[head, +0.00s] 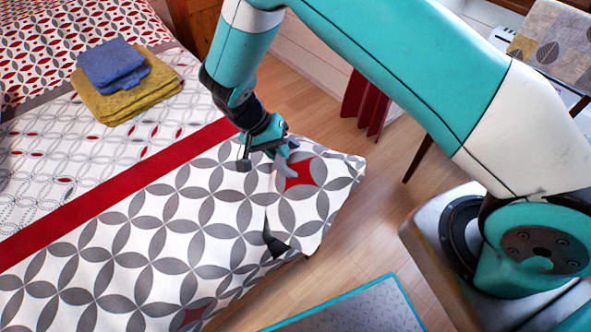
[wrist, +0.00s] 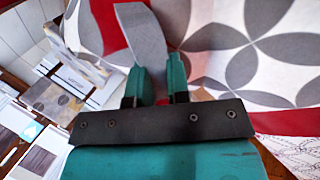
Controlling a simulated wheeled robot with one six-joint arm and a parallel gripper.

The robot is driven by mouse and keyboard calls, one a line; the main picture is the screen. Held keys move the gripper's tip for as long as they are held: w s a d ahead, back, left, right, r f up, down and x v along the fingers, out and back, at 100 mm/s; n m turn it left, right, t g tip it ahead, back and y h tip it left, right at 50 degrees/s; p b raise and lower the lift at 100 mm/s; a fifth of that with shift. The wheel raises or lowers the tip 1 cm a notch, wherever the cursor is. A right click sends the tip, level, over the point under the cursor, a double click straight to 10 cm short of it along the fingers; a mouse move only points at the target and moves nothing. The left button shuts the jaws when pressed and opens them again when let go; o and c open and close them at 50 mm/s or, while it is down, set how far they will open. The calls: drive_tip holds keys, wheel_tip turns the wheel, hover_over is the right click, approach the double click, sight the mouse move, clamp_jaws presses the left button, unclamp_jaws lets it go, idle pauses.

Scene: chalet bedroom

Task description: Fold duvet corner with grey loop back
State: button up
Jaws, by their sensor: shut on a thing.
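The duvet (head: 95,258), white with grey petal shapes and a red band, covers the bed. Its corner (head: 322,222) nearest my base is raised off the bed edge, with a red patch on it and a dark gap beneath its fold. My gripper (head: 281,153) is at this corner, shut on the grey loop (head: 282,171). In the wrist view the grey loop (wrist: 143,36) is a flat strap running up from the teal fingers (wrist: 157,78), with the patterned duvet (wrist: 255,50) close behind. The exact grip point is partly hidden by the fingers.
Folded blue (head: 112,63) and mustard (head: 128,92) cloths lie stacked on the bed, left of my gripper. A chair (head: 555,42) stands at upper right, and a teal-edged grey mat (head: 350,308) lies on the floor. Wooden floor (head: 375,165) is clear beside the bed.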

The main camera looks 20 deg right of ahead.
drive_tip(key=shift+w+a+g+h, duration=0.3)
drive_tip(key=shift+w+a+h, duration=0.1)
drive_tip(key=shift+a+h, duration=0.3)
drive_tip(key=shift+w+a+r+g+h, duration=0.15)
drive_tip(key=shift+w+a+h, duration=0.15)
drive_tip(key=shift+a, duration=0.25)
drive_tip(key=shift+w+a+g+h, duration=0.15)
drive_tip(key=shift+w+a+h, duration=0.15)
drive_tip(key=shift+a, duration=0.2)
